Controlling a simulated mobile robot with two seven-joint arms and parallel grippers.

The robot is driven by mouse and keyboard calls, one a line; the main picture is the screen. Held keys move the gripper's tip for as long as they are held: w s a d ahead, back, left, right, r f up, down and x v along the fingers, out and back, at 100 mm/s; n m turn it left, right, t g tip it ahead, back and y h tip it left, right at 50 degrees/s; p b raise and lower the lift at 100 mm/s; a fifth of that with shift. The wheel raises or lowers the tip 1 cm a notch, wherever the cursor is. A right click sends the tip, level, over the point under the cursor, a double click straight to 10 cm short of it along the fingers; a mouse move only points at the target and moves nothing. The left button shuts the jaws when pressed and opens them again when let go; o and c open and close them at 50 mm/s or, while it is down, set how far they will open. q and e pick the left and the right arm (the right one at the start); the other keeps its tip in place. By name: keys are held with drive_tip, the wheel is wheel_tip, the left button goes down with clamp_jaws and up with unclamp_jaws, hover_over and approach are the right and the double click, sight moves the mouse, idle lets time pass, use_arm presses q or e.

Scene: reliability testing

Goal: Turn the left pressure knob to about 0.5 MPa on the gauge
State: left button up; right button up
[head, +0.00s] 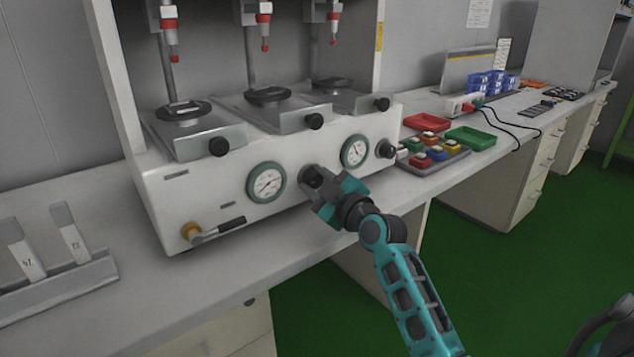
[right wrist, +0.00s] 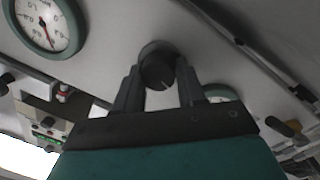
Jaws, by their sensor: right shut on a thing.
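The left pressure knob (right wrist: 158,70) is a dark round knob with a pale line on its face, on the white front panel between the two gauges. My right gripper (head: 313,180) is shut on it; the right wrist view shows one finger on each side of the knob. In the head view the gripper mostly hides this knob. The left gauge (head: 266,182) has a teal rim and white dial and is left of the gripper; its figures are too small to read surely. My left gripper is not in view.
The right gauge (head: 355,151) and right knob (head: 386,149) are right of my gripper. A black lever valve (head: 218,230) sticks out at the panel's lower left. Red tray (head: 428,121), green tray (head: 470,138) and a tray of coloured blocks (head: 447,157) stand on the bench to the right.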

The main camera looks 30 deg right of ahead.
drive_tip(key=shift+r+m+p, duration=0.1)
drive_tip(key=shift+m+p, duration=0.4)
drive_tip(key=shift+p, duration=0.2)
drive_tip(key=shift+r+m+p, duration=0.1)
drive_tip(key=shift+m+p, duration=0.6)
drive_tip(key=shift+p, duration=0.05)
drive_tip(key=m+p, duration=0.2)
drive_tip(key=shift+d+m, duration=0.1)
drive_tip(key=shift+m, duration=0.2)
drive_tip(key=m+p, duration=0.2)
drive_tip(key=shift+m+g, duration=0.3)
drive_tip(key=m+p, duration=0.1)
drive_tip(key=m, duration=0.2)
drive_tip(key=shift+d+y, duration=0.1)
drive_tip(key=shift+y, duration=0.2)
drive_tip(key=m+p, duration=0.1)
drive_tip(key=m, duration=0.2)
drive_tip(key=shift+d+m+y, duration=0.1)
drive_tip(key=shift+m+y, duration=0.2)
drive_tip(key=shift+m, duration=0.6)
drive_tip(key=m, duration=0.5)
drive_tip(key=shift+d+f+y, duration=0.1)
drive_tip(key=shift+f+y, duration=0.1)
drive_tip(key=shift+y, duration=0.1)
drive_tip(key=m, duration=0.2)
drive_tip(key=shift+m, duration=1.1)
